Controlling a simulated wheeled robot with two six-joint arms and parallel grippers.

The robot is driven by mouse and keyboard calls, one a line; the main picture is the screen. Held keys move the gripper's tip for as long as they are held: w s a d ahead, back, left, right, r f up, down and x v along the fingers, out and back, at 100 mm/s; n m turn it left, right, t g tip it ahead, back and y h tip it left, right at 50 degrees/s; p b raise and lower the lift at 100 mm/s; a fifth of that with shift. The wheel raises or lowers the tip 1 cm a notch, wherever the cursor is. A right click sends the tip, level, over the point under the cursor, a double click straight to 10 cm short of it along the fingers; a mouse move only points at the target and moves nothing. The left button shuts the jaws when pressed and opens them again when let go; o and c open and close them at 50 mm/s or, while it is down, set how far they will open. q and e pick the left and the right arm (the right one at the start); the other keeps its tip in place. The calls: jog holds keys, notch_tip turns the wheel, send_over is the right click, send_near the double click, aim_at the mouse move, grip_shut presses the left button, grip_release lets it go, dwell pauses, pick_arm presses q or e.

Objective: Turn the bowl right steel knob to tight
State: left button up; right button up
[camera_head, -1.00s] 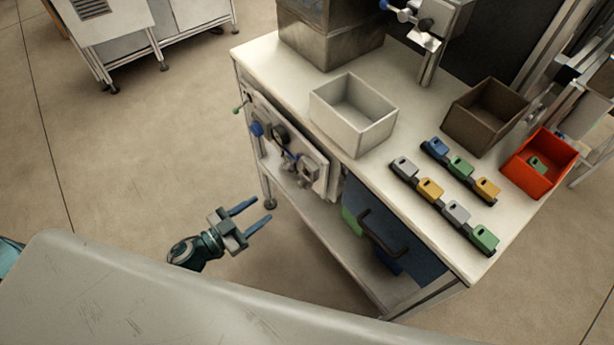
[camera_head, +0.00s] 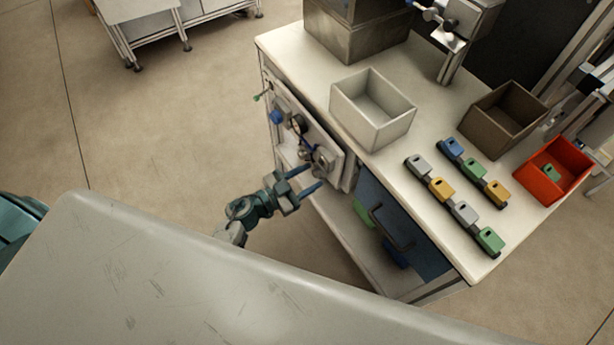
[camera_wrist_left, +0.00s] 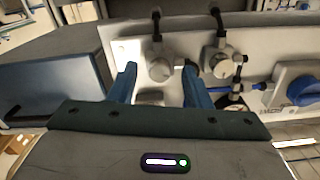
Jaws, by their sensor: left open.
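The panel (camera_head: 338,172) on the side of the bench carries two steel bowl-shaped fittings with knobs. The steel knob nearer the blue cabinet (camera_head: 322,157) lies just beyond my left gripper (camera_head: 314,176) in the head view. In the left wrist view this steel knob (camera_wrist_left: 160,69) shows between the two blue fingers of my left gripper (camera_wrist_left: 160,80), with space on both sides. The gripper is open and empty. The other steel knob (camera_wrist_left: 222,66) is just right of the fingers in that view. The exact knob setting cannot be read. My right gripper is out of view.
A blue knob (camera_wrist_left: 303,89) and a dark gauge (camera_head: 298,124) are also on the panel. A blue cabinet (camera_wrist_left: 52,88) with a dark handle is beside it. On the benchtop are a white bin (camera_head: 372,130), a brown bin (camera_head: 480,135) and a red bin (camera_head: 535,185).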

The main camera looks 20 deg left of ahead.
pick_arm(q)
grip_shut()
